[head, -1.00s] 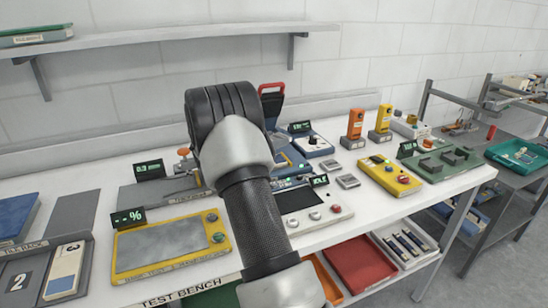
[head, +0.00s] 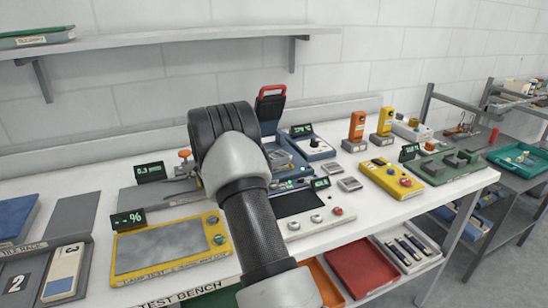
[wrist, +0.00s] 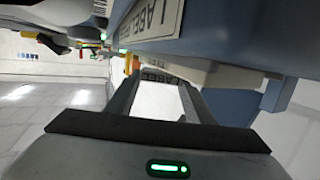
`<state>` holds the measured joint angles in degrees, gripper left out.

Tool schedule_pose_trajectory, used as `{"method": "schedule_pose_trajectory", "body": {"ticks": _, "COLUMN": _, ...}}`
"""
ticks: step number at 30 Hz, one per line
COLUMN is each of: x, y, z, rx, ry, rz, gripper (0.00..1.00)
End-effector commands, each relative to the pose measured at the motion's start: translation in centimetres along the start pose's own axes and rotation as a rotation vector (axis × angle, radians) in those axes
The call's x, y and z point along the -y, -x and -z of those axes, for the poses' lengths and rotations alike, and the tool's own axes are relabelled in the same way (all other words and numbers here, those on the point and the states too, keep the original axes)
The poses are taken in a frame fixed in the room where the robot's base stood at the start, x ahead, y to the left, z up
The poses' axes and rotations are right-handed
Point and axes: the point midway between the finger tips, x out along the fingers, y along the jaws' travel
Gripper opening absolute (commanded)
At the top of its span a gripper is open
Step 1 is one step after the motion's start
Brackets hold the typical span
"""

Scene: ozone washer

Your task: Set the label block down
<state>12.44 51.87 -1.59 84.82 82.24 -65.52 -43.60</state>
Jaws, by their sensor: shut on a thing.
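In the wrist view, the label block (wrist: 158,103) shows as a pale white piece between the two dark fingers of my gripper (wrist: 160,88). My gripper is shut on it. Lettering reading "LABEL" shows at its far end, partly cut off by a finger. Close above and to the right is a blue body (wrist: 235,25) with a white plate (wrist: 152,22) also lettered "LABEL"; I cannot tell whether the block touches it. In the head view, my arm hides the gripper and the block.
The white test bench (head: 335,225) carries a yellow-framed grey pad (head: 165,250), a blue device with an open red-handled lid (head: 271,92), a yellow control box (head: 391,180) and orange upright units (head: 357,126). A shelf (head: 170,38) runs above.

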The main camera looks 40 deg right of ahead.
Motion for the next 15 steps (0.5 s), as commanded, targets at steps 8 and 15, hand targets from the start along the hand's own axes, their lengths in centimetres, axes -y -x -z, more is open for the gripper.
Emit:
{"method": "schedule_pose_trajectory", "body": {"ticks": 8, "x": -0.07, "y": -0.11, "z": -0.83, "rx": 0.004, "ry": 0.003, "rz": 0.000, "gripper": 0.56}}
{"method": "schedule_pose_trajectory", "body": {"ticks": 15, "x": -0.15, "y": -0.13, "z": -1.13, "rx": 0.007, "ry": 0.007, "rz": -0.001, "gripper": 0.67}}
